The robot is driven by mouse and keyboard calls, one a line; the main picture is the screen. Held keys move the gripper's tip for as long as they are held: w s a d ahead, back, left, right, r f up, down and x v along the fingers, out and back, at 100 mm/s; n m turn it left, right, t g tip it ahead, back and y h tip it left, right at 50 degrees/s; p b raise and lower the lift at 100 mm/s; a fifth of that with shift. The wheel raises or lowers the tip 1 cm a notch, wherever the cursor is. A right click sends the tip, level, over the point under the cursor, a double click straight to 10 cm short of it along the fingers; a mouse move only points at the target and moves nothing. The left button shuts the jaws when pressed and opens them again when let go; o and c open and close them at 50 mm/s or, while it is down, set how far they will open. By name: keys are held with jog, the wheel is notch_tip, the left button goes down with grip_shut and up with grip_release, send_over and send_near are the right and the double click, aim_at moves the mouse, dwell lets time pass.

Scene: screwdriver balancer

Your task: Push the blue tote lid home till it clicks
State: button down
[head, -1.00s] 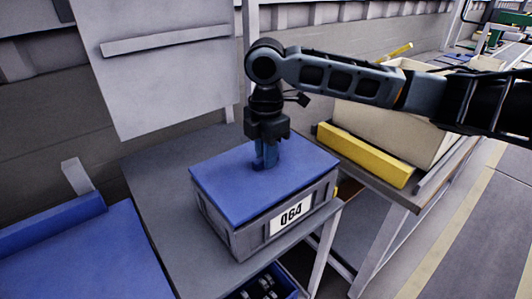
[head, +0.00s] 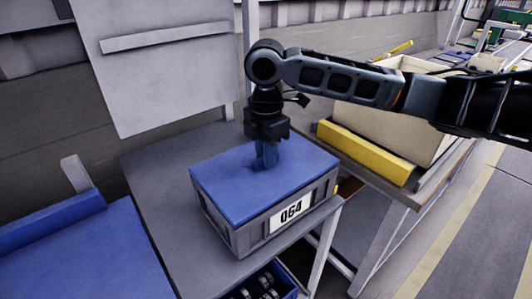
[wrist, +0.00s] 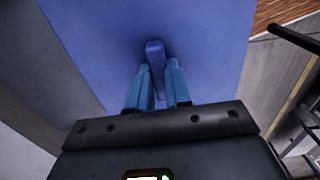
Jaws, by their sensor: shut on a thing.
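The blue lid (head: 235,190) lies across the top of the grey tote (head: 244,238), which bears a white label reading 064 and stands on a grey table. The lid looks about level; I cannot tell whether its edges are fully seated. My gripper (head: 265,162) points down over the middle of the lid. In the wrist view, my gripper (wrist: 156,72) has its two blue fingers either side of a raised blue handle (wrist: 154,50) on the lid, shut on it. The tote's far sides are hidden.
The grey tabletop (head: 155,175) is bare left of the tote. A blue surface (head: 85,250) lies at lower left. A yellow bar (head: 365,152) and a pale box (head: 385,120) stand on the right bench. A blue bin (head: 275,283) sits below the table.

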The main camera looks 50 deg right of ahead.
jog(key=shift+f, duration=0.3)
dwell(0.9)
jog(key=c, duration=1)
grip_release()
jog(key=shift+r, duration=3.85)
